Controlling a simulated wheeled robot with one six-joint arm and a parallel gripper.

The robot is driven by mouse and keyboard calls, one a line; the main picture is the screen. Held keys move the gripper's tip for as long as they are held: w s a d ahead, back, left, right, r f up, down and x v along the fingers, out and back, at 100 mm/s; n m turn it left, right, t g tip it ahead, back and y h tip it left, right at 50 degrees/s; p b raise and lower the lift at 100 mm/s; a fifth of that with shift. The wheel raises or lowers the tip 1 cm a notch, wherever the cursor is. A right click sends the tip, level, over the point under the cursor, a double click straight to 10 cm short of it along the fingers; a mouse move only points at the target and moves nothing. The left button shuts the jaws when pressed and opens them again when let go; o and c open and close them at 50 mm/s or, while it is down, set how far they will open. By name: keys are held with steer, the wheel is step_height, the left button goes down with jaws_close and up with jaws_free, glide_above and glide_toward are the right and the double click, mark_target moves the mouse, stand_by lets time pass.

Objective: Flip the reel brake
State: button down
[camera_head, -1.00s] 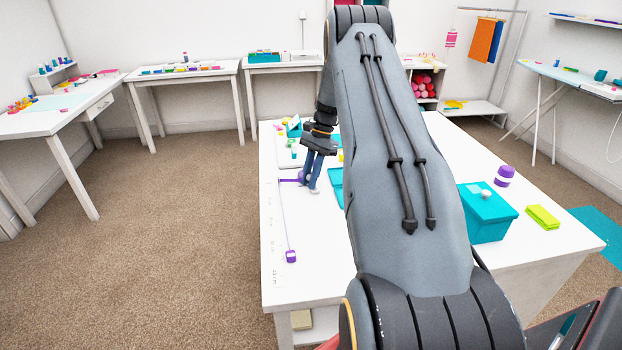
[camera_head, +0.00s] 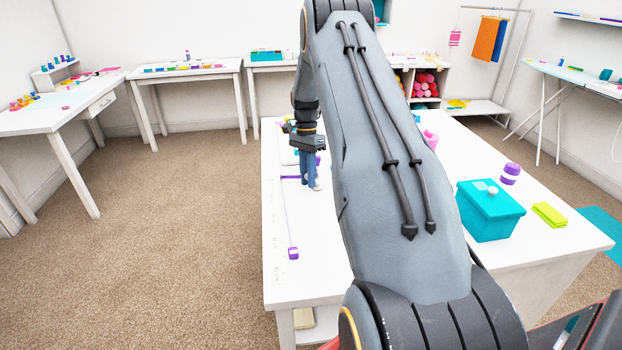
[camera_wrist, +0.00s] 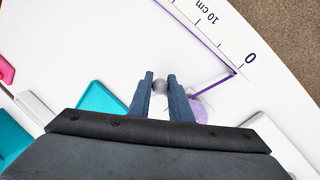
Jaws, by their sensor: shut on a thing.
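A purple reel (camera_wrist: 201,108) lies on the white table, partly hidden behind my gripper's right finger in the wrist view. A thin purple line runs from it along a white ruler. My gripper (camera_wrist: 159,78) points down at the table, with a small round grey knob (camera_wrist: 160,87) between its fingers, just left of the reel. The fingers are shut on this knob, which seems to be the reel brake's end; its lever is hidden. In the head view my gripper (camera_head: 312,188) stands nearly upright at the table's left part, and the line's purple end piece (camera_head: 293,253) lies nearer.
On the white table (camera_head: 300,270), a teal lidded box (camera_head: 488,213), a purple jar (camera_head: 510,173) and a lime-green pad (camera_head: 549,214) stand at the right. A teal piece (camera_wrist: 102,99) lies left of my fingers in the wrist view. Floor on the left is open.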

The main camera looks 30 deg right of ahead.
steer(key=shift+w+a+f+g+h+b, duration=0.1)
steer(key=shift+a+f+g+h+b, duration=0.4)
steer(key=shift+h+b, duration=0.45)
steer(key=c, duration=1.6)
jaws_free()
steer(key=shift+d+h, duration=0.1)
steer(key=shift+h, duration=0.15)
steer(key=shift+w+r, duration=0.15)
steer(key=shift+r, duration=0.05)
steer(key=b+v, duration=0.2)
steer(key=v, duration=0.5)
steer(key=shift+r, duration=0.2)
